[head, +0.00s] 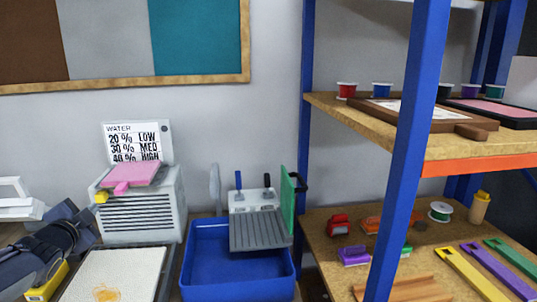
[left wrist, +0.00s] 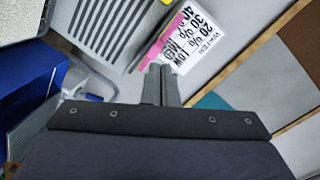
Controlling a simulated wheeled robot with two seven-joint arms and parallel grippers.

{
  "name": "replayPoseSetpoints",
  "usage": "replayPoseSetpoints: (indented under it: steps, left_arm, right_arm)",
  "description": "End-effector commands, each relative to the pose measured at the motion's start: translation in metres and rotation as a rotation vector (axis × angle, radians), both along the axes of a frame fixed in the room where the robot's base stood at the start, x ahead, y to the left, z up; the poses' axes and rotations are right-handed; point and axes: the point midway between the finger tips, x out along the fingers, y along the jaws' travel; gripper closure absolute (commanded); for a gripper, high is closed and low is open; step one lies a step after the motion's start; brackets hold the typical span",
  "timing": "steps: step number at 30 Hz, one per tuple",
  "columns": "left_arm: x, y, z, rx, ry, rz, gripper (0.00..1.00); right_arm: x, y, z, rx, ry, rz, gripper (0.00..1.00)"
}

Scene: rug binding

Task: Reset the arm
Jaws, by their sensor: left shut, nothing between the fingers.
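My left gripper (head: 78,226) is at the lower left of the head view, with the dark arm coming in from the left edge. It is in front of the grey louvred box (head: 140,208) and left of it in the picture. In the left wrist view its two dark fingers (left wrist: 160,74) are together with nothing between them. They point toward the white water sign (left wrist: 194,40) and the grey box's slats (left wrist: 105,25). My right gripper is not in view.
A pale framed board (head: 115,272) lies in front of the box. A blue bin (head: 238,276) stands to its right, with a grey ribbed tray (head: 260,232) above it. A blue-post shelf rack (head: 408,150) holds cups and coloured tools at the right.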

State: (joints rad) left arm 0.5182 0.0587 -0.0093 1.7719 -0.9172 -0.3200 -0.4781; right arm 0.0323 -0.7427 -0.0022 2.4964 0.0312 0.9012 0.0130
Motion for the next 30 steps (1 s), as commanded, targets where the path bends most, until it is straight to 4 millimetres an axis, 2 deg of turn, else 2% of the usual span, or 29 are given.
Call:
replayPoseSetpoints:
  steps: [1, 2, 6, 12, 15, 18, 21, 30]
  left_arm:
    - [-0.026, -0.026, 0.002, -0.151, 0.033, 0.056, 1.00]
    - [-0.042, -0.040, -0.003, -0.254, 0.063, 0.092, 1.00]
    - [-0.116, -0.108, -0.044, -0.660, 0.232, 0.206, 1.00]
    - [-0.213, -0.203, -0.103, -1.065, 0.509, 0.277, 1.00]
    - [-0.252, -0.241, -0.123, -1.193, 0.638, 0.293, 1.00]
    - [-0.280, -0.266, -0.137, -1.273, 0.736, 0.302, 1.00]
    - [-0.296, -0.280, -0.144, -1.316, 0.794, 0.307, 1.00]
    - [-0.300, -0.283, -0.145, -1.326, 0.811, 0.308, 1.00]
  right_arm:
    - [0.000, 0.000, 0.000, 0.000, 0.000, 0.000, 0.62]
    - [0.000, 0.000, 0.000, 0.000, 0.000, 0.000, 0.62]
    - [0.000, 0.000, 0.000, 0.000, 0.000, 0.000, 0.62]
    - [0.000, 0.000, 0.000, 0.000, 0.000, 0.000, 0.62]
    - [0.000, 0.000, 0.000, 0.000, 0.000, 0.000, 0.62]
    - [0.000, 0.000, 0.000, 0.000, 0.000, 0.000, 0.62]
    - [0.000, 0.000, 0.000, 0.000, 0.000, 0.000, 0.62]
    - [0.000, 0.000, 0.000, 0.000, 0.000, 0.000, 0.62]
